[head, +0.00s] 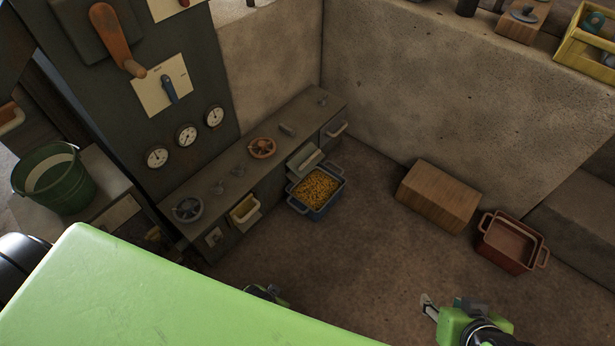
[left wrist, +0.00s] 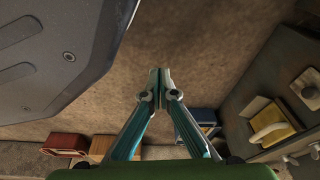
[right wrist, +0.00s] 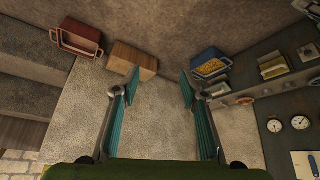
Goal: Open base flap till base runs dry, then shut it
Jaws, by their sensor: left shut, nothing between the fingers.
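A blue bin (head: 300,207) full of yellow pellets stands on the floor against the low dark cabinet (head: 222,198). A pale flap or chute (head: 304,160) sits in the cabinet front just above this bin. A second opening (head: 244,210), yellowish inside, is further left; I cannot tell which is the base flap. Whether anything flows is not clear. My left gripper (left wrist: 160,72) is shut and empty; in the left wrist view the openings lie to its right. My right gripper (right wrist: 158,80) is open and empty, low over the floor at right in the head view.
A wooden block (head: 438,195) and an empty red bin (head: 507,246) stand on the floor at right. Handwheels (head: 262,147) top the cabinet. Gauges (head: 187,134) and levers (head: 169,88) are on the panel. A green bucket (head: 53,180) stands left. The middle floor is clear.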

